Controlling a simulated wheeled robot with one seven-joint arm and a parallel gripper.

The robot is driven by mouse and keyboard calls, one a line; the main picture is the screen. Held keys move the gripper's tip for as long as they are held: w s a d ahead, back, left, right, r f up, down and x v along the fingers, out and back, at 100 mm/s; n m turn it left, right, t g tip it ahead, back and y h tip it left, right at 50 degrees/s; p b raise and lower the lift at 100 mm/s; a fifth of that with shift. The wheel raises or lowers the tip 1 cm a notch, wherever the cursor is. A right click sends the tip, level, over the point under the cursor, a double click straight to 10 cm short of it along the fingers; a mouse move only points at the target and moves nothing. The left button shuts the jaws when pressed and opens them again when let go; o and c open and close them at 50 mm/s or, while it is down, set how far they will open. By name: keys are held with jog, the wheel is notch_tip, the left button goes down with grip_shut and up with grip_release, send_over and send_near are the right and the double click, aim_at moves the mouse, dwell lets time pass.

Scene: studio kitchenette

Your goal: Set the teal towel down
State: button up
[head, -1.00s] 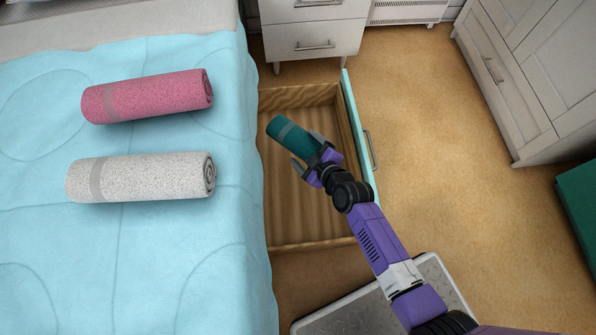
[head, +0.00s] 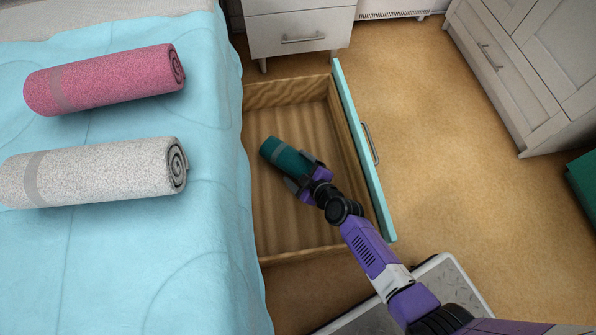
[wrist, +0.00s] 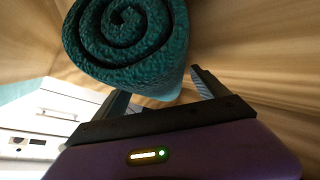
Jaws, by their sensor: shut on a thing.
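The teal towel (head: 285,158) is a rolled cylinder with a grey band. It is inside the open wooden drawer (head: 318,229) under the bed, seen from above in the head view. My gripper (head: 305,176) is shut on the towel's near right end. In the wrist view the towel's spiral end (wrist: 125,40) fills the top, with the gripper fingers (wrist: 160,100) beside it. Whether the towel touches the drawer floor cannot be told.
A pink rolled towel (head: 105,80) and a white rolled towel (head: 90,174) lie on the blue bed cover (head: 205,240) at left. The drawer's teal front (head: 362,150) stands at right. A white nightstand (head: 300,28) is behind; open floor (head: 440,150) lies to the right.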

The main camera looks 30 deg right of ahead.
jog(key=shift+f, duration=0.3)
jog(key=o, duration=1.5)
jog(key=shift+o, duration=0.2)
jog(key=shift+s+r, duration=0.15)
jog(key=shift+r, duration=0.05)
jog(key=p+v, duration=0.4)
jog(key=v, duration=0.7)
jog(key=shift+s+r, duration=0.15)
jog(key=shift+s, duration=0.15)
